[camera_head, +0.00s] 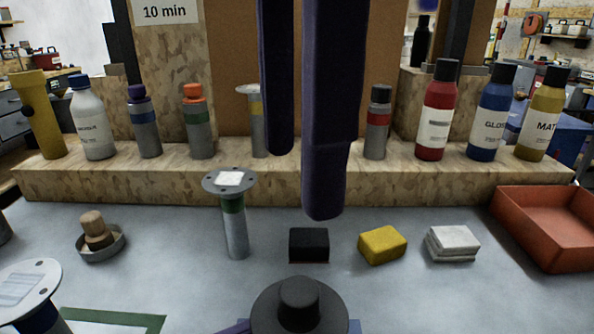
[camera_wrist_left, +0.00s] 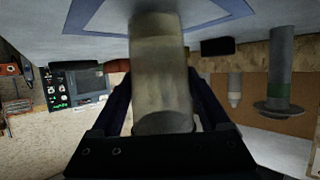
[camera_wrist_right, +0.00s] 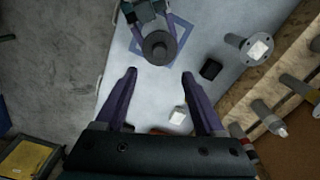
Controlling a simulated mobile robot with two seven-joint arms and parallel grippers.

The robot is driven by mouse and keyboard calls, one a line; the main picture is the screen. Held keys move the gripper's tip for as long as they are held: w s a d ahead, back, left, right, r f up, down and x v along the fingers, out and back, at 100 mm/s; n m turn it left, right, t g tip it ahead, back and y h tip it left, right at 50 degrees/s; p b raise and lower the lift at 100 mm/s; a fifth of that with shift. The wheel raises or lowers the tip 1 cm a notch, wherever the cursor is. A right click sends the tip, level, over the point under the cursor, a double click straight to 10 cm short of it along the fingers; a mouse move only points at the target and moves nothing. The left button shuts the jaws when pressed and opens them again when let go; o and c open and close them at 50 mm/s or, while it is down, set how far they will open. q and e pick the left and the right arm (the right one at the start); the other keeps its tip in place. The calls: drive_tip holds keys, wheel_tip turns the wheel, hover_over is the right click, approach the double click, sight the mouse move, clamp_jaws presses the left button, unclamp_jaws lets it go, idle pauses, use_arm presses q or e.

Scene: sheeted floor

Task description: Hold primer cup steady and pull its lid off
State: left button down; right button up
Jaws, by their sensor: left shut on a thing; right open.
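The primer cup's dark round lid with a raised knob (camera_head: 299,304) is at the bottom centre of the head view. It also shows from above in the right wrist view (camera_wrist_right: 158,48), seated on the cup. In the left wrist view the cup's worn grey-beige body (camera_wrist_left: 160,70) stands between the fingers of my left gripper (camera_wrist_left: 160,95), which is shut on it. My right gripper (camera_head: 300,185) hangs from the top of the head view, above and beyond the lid. Its two fingers are wide apart and empty in the right wrist view (camera_wrist_right: 160,77).
Behind the lid are a black block (camera_head: 309,244), a yellow sponge (camera_head: 382,246) and folded white cloths (camera_head: 453,243). A flanged stand (camera_head: 236,235) rises left of them. A red tray (camera_head: 545,225) is at right. Bottles line a wooden ledge (camera_head: 280,186) behind.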

sight(296, 291)
drive_tip(key=shift+m, duration=0.5)
wheel_tip(296, 291, down, 12)
drive_tip(key=shift+r, duration=0.15)
clamp_jaws()
idle(0.4)
drive_tip(key=shift+r, duration=0.25)
idle(0.8)
drive_tip(key=shift+r, duration=0.95)
